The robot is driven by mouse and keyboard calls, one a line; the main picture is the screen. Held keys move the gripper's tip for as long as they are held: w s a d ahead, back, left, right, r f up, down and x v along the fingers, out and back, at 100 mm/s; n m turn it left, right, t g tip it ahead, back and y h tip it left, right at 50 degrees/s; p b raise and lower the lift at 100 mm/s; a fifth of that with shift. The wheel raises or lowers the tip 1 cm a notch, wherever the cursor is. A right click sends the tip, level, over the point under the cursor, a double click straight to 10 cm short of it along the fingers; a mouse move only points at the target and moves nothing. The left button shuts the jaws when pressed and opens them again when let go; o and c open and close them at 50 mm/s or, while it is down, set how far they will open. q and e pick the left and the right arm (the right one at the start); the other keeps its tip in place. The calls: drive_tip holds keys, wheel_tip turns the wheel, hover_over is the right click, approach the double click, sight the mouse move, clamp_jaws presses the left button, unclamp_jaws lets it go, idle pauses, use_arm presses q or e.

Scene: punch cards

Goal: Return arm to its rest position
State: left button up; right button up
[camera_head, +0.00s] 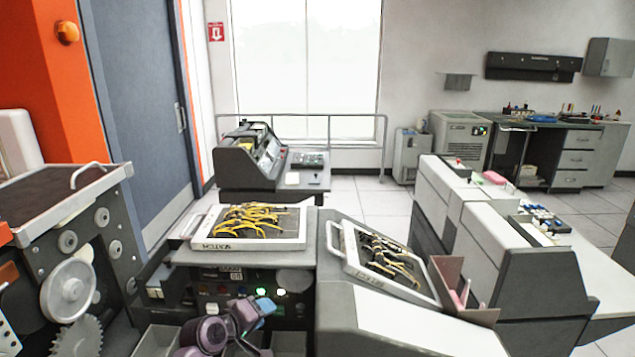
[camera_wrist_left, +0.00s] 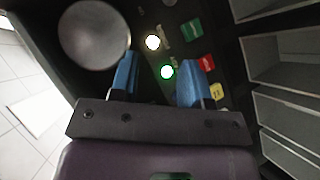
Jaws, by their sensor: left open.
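My left gripper (camera_head: 257,309) has blue fingertips on a purple wrist, low in the middle of the head view, in front of a dark machine's control panel (camera_head: 210,307). In the left wrist view my left gripper (camera_wrist_left: 158,82) is open, its fingers apart with nothing held between them. Past the fingers the panel shows a lit green button (camera_wrist_left: 167,72), a lit white button (camera_wrist_left: 152,42) and a round silver disc (camera_wrist_left: 95,35). I cannot tell the exact gap to the panel. My right gripper is in neither view.
Two trays of yellow and black cables, one flat (camera_head: 215,243) and one tilted (camera_head: 352,265), rest on the machines. A geared machine (camera_head: 70,290) stands at left, a grey-white console (camera_head: 460,210) at right. Open bins (camera_wrist_left: 280,100) lie right of the fingers. Floor shows at the back.

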use_arm(q)
drive_tip(key=s+a+m+t+y, duration=0.4)
drive_tip(key=s+a+m, duration=0.2)
drive_tip(key=s+a, duration=0.25)
drive_tip(key=s+a+f+g+y, duration=0.1)
drive_tip(key=s+f, duration=0.3)
drive_tip(key=s, duration=0.4)
drive_tip(key=s+a+f+m+g+y, duration=0.1)
drive_tip(key=s+f, duration=0.3)
drive_tip(key=s, duration=0.4)
drive_tip(key=s+a+f+g+y, duration=0.1)
drive_tip(key=s+a+f, duration=0.2)
drive_tip(key=s, duration=0.5)
drive_tip(key=shift+s+f, duration=0.2)
drive_tip(key=shift+f, duration=0.4)
